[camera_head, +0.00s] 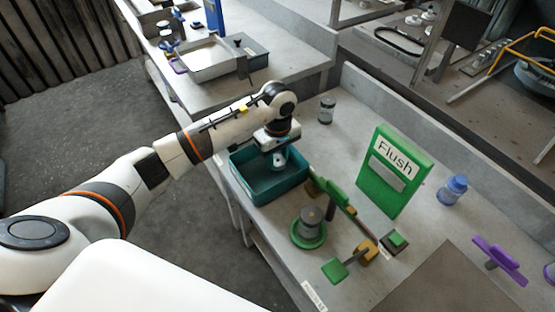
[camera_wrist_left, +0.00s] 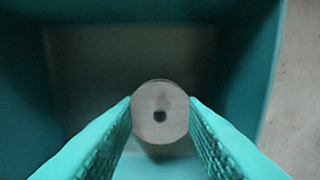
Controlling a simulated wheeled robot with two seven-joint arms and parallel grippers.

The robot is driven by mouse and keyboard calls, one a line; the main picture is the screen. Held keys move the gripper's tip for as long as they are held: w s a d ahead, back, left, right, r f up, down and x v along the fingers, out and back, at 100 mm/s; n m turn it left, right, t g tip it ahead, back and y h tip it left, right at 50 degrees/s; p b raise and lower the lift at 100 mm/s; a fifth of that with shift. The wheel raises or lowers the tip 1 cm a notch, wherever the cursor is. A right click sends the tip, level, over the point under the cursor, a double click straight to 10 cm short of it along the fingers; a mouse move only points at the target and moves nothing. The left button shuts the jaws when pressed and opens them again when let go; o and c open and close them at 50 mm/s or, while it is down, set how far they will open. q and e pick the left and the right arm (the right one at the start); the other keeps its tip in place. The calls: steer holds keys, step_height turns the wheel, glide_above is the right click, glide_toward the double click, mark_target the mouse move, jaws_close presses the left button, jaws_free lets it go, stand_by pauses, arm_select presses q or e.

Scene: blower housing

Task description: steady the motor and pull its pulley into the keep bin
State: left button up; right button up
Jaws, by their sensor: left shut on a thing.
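The pulley (camera_wrist_left: 160,112) is a pale grey round piece with a dark centre hole. In the left wrist view it sits between the teal ridged fingers of my left gripper (camera_wrist_left: 160,118), which is shut on it. In the head view my left gripper (camera_head: 277,162) points down into the teal bin (camera_head: 262,193), over its inside. The bin walls also show around the pulley in the left wrist view (camera_wrist_left: 245,70). A grey cylinder, seemingly the motor (camera_head: 311,216), stands upright on a round green base, right of and nearer than the bin. My right gripper is not in view.
A green board marked "Flush" (camera_head: 397,170) stands behind the motor. A green bar fixture (camera_head: 334,192) and green blocks (camera_head: 335,270) lie close by.

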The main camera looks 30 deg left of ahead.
arm_select(q)
step_height(320, 180, down, 2)
steer(key=shift+f, duration=0.25)
steer(key=o, duration=1.1)
steer(key=shift+r, duration=0.1)
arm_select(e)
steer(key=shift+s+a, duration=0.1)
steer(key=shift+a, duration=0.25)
arm_select(q)
steer(key=shift+r, duration=0.25)
steer(key=shift+w+r, duration=0.1)
steer(key=shift+r, duration=0.2)
step_height(320, 180, up, 11)
steer(key=shift+r+b, duration=0.15)
steer(key=shift+b, duration=0.85)
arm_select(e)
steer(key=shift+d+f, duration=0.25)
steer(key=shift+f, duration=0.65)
